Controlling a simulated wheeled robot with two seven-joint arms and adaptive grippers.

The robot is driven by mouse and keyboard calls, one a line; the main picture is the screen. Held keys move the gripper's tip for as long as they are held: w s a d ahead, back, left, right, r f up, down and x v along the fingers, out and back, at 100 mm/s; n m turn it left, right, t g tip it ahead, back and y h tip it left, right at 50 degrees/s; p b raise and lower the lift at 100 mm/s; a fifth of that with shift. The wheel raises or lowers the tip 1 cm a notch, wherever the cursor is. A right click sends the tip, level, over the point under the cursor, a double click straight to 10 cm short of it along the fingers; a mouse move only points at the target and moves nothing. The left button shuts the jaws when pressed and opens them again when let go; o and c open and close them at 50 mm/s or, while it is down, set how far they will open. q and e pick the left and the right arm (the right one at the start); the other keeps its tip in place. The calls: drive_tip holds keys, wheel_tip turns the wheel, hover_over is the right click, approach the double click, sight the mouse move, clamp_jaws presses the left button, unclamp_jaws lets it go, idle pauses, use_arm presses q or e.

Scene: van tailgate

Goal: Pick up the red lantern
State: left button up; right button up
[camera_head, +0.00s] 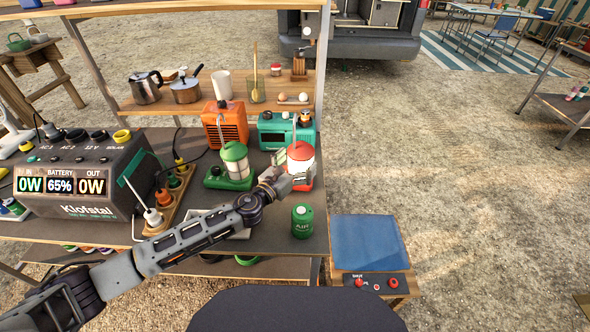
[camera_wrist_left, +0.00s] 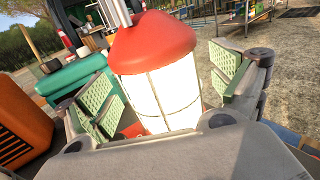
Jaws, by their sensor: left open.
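The red lantern (camera_head: 301,152) stands upright on the dark table near its right edge, with a red top and a white globe. My left gripper (camera_head: 291,170) reaches it from the front, and its fingers hide part of the lantern's lower body. In the left wrist view the lantern (camera_wrist_left: 155,45) stands between the two green-padded fingers of the left gripper (camera_wrist_left: 168,98). The fingers are open, one on each side, with a visible gap at least on the right. The lantern's base is mostly hidden behind the gripper. My right gripper is not in view.
A green lantern (camera_head: 234,160) stands just left of the red one. A teal box (camera_head: 275,136) and an orange box (camera_head: 229,124) stand behind. A green canister (camera_head: 302,221) stands in front, near the arm. A blue-lidded stove (camera_head: 368,243) is at the right.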

use_arm(q)
drive_tip(key=shift+w+d, duration=0.4)
drive_tip(key=shift+w, duration=0.2)
drive_tip(key=shift+w+d, duration=0.1)
drive_tip(key=shift+w, duration=0.05)
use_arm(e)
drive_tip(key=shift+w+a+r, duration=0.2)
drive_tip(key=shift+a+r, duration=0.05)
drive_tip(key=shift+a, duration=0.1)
use_arm(q)
drive_tip(key=c, duration=1.5)
drive_tip(key=shift+r, duration=0.1)
drive_tip(key=shift+c, duration=0.5)
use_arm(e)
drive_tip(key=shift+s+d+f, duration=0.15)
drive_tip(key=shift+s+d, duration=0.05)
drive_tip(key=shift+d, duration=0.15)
